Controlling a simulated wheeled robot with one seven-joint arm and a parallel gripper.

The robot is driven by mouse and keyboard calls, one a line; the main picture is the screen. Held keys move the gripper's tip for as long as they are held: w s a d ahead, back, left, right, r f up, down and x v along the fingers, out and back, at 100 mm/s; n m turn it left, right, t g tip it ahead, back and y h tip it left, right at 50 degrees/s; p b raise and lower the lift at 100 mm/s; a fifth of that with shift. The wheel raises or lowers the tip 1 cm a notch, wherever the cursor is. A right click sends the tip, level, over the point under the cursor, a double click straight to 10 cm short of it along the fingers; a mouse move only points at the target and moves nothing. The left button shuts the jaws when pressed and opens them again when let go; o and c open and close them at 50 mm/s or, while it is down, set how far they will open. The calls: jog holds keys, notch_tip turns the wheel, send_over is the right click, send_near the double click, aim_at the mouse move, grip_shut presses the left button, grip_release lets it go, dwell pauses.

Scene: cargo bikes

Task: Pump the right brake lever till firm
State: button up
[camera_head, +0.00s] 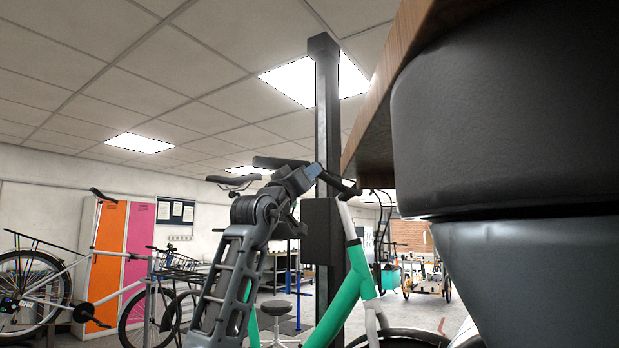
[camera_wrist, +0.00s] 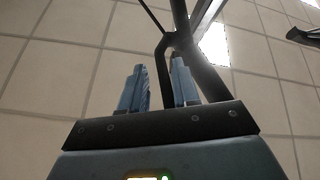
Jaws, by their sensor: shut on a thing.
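The green and white bike frame (camera_head: 349,285) stands in a stand, with its black handlebar (camera_head: 340,186) at the top. My gripper (camera_head: 316,170) is up at this handlebar, with its blue fingers beside the dark bar. In the wrist view my gripper (camera_wrist: 158,75) points up, and a thin dark piece, the brake lever (camera_wrist: 162,72), runs between its two blue fingers. The fingers are closed around it. A thicker dark bar (camera_wrist: 181,18) joins above. How far the lever is pulled in cannot be told.
A dark post (camera_head: 327,110) with a box stands right behind my gripper. A wooden edge (camera_head: 390,85) and a large dark rounded part fill the right side. Another bike (camera_head: 80,290) stands at the left by orange and pink lockers (camera_head: 108,255). A stool (camera_head: 276,308) stands behind.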

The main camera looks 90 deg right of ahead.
jog(key=b+v, duration=0.4)
jog(key=v, duration=0.3)
jog(key=shift+w+a, duration=0.2)
jog(key=shift+w, duration=0.35)
dwell(0.5)
jog(key=b+v, duration=0.2)
jog(key=v, duration=0.5)
jog(key=shift+a+f+b, duration=0.2)
jog(key=shift+a+b, duration=0.1)
jog(key=shift+w, duration=0.15)
